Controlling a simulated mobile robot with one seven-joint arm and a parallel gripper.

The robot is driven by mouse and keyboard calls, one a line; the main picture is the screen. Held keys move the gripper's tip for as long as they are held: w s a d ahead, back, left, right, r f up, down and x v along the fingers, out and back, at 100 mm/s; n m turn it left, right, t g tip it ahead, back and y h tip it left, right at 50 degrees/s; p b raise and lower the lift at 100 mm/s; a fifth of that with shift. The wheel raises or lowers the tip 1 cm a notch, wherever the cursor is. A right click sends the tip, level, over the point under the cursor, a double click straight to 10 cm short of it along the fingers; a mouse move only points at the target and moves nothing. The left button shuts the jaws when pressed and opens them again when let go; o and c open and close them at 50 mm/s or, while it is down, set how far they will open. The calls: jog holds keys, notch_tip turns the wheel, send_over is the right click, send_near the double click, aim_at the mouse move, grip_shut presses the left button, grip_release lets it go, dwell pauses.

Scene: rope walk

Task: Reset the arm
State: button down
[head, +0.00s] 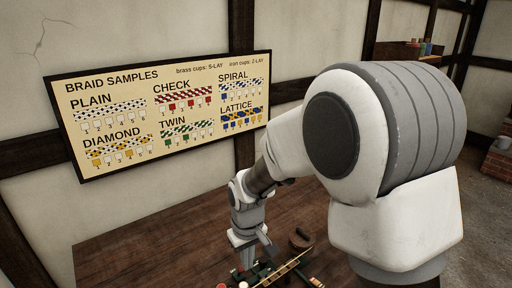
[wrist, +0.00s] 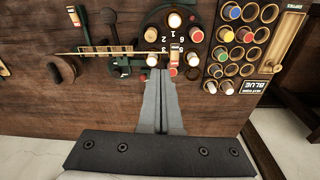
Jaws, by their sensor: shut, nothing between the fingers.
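My gripper (wrist: 161,72) is shut and empty in the wrist view. Its two grey fingers lie side by side, pointing at a dark round braiding plate (wrist: 184,38) marked with white numbers and carrying several coloured bobbins. Whether the fingertips touch the plate or hover above it, I cannot tell. In the head view my arm reaches down over the wooden table (head: 150,232). The fingertips there are hard to make out beside the items at the bottom edge.
A rack (wrist: 236,50) of round cups holds several coloured bobbins. A dark stand with a thin wooden strip (wrist: 100,50) lies left of the plate. A braid sample board (head: 165,112) hangs on the wall. The table's left part is bare.

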jog(key=s+d+r+m+t+b, duration=0.1)
jog(key=s+d+r+m, duration=0.15)
jog(key=d+r, duration=0.3)
jog(key=s+d+r+m+t, duration=0.1)
jog(key=s+d+r+t, duration=0.1)
jog(key=s+d+r, duration=0.35)
jog(key=s+d+r+m+t+b, duration=0.1)
jog(key=s+d+r+m, duration=0.1)
jog(key=s+d+r, duration=0.3)
jog(key=s+r, duration=0.1)
jog(key=s, duration=0.3)
jog(key=shift+d+m+t, duration=0.2)
jog(key=shift+m+t, duration=0.15)
jog(key=shift+t, duration=0.05)
jog(key=shift+r, duration=0.1)
dwell(0.4)
